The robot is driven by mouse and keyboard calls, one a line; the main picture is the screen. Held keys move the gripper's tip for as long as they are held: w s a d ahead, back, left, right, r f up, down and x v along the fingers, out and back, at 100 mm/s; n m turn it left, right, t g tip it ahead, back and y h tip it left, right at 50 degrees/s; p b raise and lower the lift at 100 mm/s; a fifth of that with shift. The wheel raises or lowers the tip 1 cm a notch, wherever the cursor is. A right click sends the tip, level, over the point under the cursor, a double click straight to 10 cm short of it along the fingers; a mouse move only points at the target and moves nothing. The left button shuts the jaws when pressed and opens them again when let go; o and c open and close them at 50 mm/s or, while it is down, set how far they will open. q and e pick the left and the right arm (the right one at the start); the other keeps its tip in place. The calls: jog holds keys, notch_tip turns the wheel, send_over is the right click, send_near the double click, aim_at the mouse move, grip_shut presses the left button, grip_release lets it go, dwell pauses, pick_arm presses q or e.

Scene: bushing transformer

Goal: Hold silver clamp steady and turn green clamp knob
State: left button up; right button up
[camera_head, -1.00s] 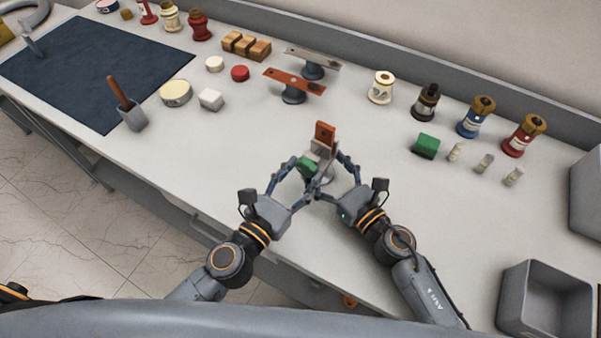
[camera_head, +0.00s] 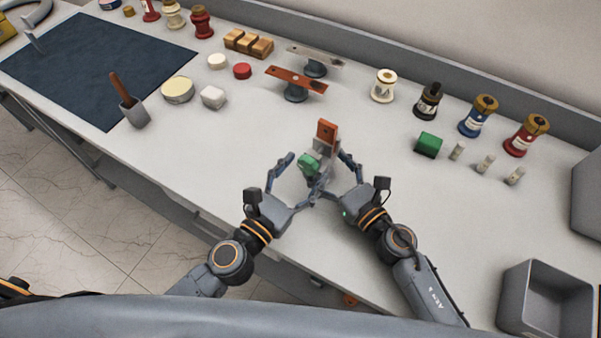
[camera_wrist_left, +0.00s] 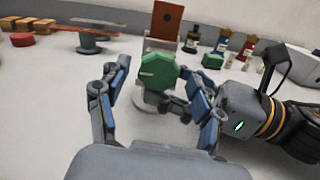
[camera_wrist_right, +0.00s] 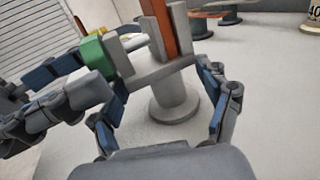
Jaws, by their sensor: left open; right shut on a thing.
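The silver clamp (camera_head: 322,150) stands on a round grey base near the front edge of the table, with an upright orange-brown plate (camera_head: 326,131) in it. Its green knob (camera_head: 308,164) faces my left gripper. My left gripper (camera_wrist_left: 155,74) is open, with one finger on each side of the green knob (camera_wrist_left: 158,70) and a visible gap beside it. My right gripper (camera_wrist_right: 162,84) is shut on the silver clamp (camera_wrist_right: 158,74). The exact finger contact is partly hidden. The green knob (camera_wrist_right: 96,50) shows at the left in the right wrist view.
Behind the clamp stand an orange-brown bar (camera_head: 297,80) and a grey bar (camera_head: 315,56) on round stands. A green block (camera_head: 428,144) and several bushings are at the right. A grey bin (camera_head: 545,300) is front right. A dark mat (camera_head: 90,70) lies left.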

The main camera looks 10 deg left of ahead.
pick_arm(q)
jog(key=v, duration=1.2)
pick_arm(e)
jog(key=o, duration=1.7)
